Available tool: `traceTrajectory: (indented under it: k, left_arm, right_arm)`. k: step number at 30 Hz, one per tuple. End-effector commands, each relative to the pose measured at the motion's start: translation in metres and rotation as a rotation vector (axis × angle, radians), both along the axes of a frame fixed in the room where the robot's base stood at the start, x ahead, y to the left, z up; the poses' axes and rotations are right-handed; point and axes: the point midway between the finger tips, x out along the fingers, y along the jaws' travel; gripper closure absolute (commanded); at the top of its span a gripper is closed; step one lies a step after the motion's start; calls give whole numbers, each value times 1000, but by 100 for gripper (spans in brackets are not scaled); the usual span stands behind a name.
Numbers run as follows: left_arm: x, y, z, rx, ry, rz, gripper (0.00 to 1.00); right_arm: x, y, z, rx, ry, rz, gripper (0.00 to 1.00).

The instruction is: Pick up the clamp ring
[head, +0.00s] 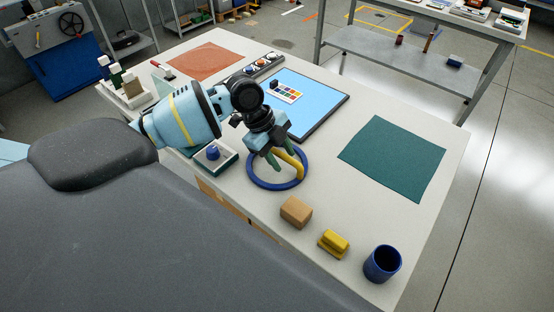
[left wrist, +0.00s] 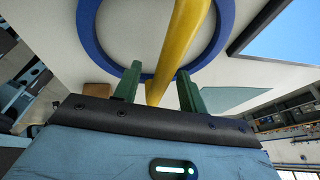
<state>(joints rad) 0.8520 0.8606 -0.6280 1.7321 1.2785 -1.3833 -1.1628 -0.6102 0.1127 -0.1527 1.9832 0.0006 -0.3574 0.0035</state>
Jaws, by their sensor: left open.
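The clamp ring (head: 276,187) is a blue ring with a yellow bar (head: 294,166). In the left wrist view the blue ring (left wrist: 91,42) fills the top and the yellow bar (left wrist: 180,45) runs down between the two open fingers (left wrist: 158,72). I cannot tell whether either finger touches the bar. My right gripper is not in view.
A small box with a blue knob (head: 214,154) stands just left of the ring. A tan block (head: 296,211), a yellow block (head: 334,242) and a blue cup (head: 382,263) stand toward the front edge. A blue panel (head: 318,103) lies behind. The green mat (head: 394,158) is bare.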

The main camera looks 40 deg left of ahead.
Motion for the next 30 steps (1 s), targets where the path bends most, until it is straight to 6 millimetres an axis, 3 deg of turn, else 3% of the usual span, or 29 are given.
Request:
traceTrajectory:
  k: [17, 26, 30]
  left_arm:
    - [0, 0, -4, 0, 0, 0, 58]
    - [0, 0, -4, 0, 0, 0, 98]
    - [0, 0, -4, 0, 1, 0, 100]
  right_arm:
    - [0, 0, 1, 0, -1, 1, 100]
    - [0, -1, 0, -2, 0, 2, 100]
    - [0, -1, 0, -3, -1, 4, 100]
